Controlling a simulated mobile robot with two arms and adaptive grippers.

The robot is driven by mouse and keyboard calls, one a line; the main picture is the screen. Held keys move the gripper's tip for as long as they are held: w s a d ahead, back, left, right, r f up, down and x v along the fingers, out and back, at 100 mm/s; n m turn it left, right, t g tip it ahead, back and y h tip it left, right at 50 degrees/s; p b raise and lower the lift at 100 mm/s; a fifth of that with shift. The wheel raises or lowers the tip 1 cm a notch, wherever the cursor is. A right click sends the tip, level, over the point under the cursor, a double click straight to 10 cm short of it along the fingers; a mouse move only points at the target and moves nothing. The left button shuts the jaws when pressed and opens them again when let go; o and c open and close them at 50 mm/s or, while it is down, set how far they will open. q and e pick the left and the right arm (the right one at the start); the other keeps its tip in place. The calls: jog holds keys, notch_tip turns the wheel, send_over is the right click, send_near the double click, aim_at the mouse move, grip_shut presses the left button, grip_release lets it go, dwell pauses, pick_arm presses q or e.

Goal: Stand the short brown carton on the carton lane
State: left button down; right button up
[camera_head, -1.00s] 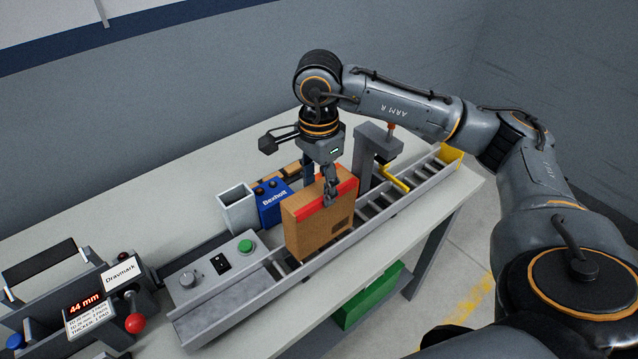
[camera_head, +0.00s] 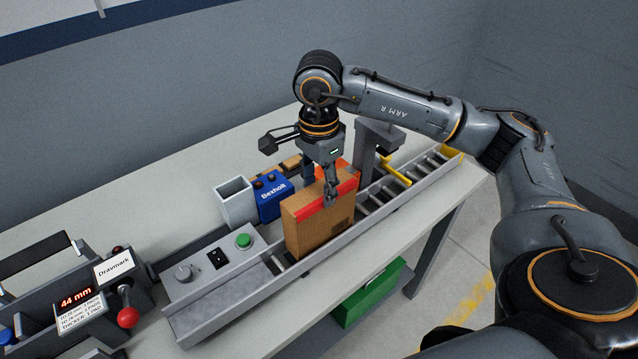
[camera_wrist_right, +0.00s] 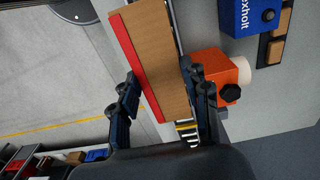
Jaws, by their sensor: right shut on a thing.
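The short brown carton (camera_head: 316,228), with a red band along its top edge, stands upright at the carton lane (camera_head: 225,302), a long grey channel with rollers. Its lower end sits between the lane's side rails; I cannot tell whether it touches the lane bed. My right gripper (camera_head: 320,183) is shut on its upper part from above, one finger on each broad side. In the right wrist view the carton (camera_wrist_right: 160,45) lies between the two fingers (camera_wrist_right: 163,95). My left gripper is not in view.
A control panel with a green button (camera_head: 243,241) is beside the lane. A blue Bexholt box (camera_head: 271,199) and a white open bin (camera_head: 236,203) stand behind. An orange block (camera_wrist_right: 228,75), a grey post (camera_head: 380,140) and a yellow bar (camera_head: 397,172) are close to the carton.

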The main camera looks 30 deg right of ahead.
jog(key=shift+f+b, duration=0.35)
jog(key=shift+f, duration=0.1)
jog(key=shift+r, duration=0.15)
jog(key=o, duration=1.7)
jog(key=shift+c, duration=0.2)
jog(key=shift+r+p, duration=2.45)
jog(key=shift+r, duration=1.55)
